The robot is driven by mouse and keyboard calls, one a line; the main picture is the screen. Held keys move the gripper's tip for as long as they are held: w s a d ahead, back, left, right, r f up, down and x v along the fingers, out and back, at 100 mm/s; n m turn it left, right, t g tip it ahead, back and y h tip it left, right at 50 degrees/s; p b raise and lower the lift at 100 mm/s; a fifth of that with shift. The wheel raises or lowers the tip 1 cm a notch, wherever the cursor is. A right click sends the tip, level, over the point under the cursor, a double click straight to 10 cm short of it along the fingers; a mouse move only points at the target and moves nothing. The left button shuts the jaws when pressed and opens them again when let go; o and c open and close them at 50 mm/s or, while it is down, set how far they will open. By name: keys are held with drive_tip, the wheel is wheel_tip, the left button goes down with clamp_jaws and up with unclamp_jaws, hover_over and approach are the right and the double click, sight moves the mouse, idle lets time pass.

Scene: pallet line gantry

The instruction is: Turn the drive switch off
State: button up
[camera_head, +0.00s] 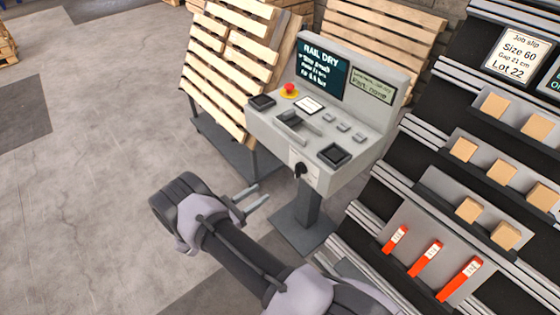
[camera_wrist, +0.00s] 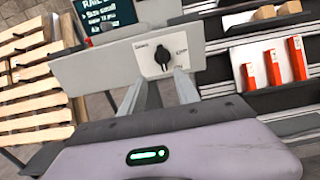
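The drive switch (camera_head: 300,170) is a black rotary knob on the front face of the grey control console (camera_head: 270,128). In the wrist view the knob (camera_wrist: 161,58) sits on a pale plate with small printed labels around it, too small to read surely. Its pointer looks roughly upright, tilted slightly. My gripper (camera_head: 262,195) is in front of and below the console, to the left of the knob in the head view. Its two fingers are apart, with nothing between them. In the wrist view the fingertips (camera_wrist: 160,82) point toward the knob, apart from it.
Wooden pallets (camera_head: 232,70) lean behind on the left. A rack (camera_head: 450,200) with wooden blocks and red-orange pieces (camera_head: 427,258) stands right.

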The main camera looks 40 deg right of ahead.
sight(296, 171)
drive_tip(key=d+b, duration=0.1)
drive_tip(key=d, duration=0.4)
drive_tip(key=d+b, duration=0.1)
drive_tip(key=d, duration=1)
drive_tip(key=shift+w+d+b, duration=0.1)
drive_tip(key=shift+w+b, duration=0.3)
clamp_jaws()
